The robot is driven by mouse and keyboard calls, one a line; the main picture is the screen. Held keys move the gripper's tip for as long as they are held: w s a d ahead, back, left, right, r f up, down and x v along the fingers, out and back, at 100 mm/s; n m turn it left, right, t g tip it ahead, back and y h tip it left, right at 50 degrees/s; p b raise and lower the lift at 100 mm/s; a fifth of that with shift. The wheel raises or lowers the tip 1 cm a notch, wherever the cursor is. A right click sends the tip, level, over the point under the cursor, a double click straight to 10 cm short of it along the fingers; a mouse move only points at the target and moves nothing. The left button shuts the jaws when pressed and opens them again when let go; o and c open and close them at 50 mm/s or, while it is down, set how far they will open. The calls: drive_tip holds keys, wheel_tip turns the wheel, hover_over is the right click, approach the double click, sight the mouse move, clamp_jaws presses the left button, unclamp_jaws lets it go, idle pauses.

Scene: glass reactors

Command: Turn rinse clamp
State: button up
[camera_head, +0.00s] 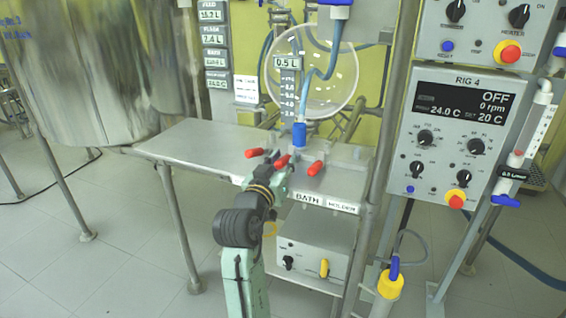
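No part in view is readably labelled as the rinse clamp, so I cannot tell for certain which one it is. A blue clamp-like piece (395,268) sits upright on the hose above a yellow-capped vessel (390,285) at the lower right. Three red handles, left (255,152), middle (283,160) and right (316,168), stand over the steel bench below the glass flask. My gripper (277,174) is at the middle red handle, overlapping it in the picture. Its fingers are small and partly hidden by my arm; I cannot tell whether they touch the handle.
The steel bench (190,145) is bare on its left. A round glass flask (335,85) with a blue hose stands above it. The RIG 4 control panel (465,135) and a flow meter (528,140) are at right. A bath controller (310,255) sits below the bench.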

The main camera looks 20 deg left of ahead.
clamp_jaws()
idle(0.3)
drive_tip(key=shift+r+p, duration=0.15)
drive_tip(key=shift+p, duration=0.15)
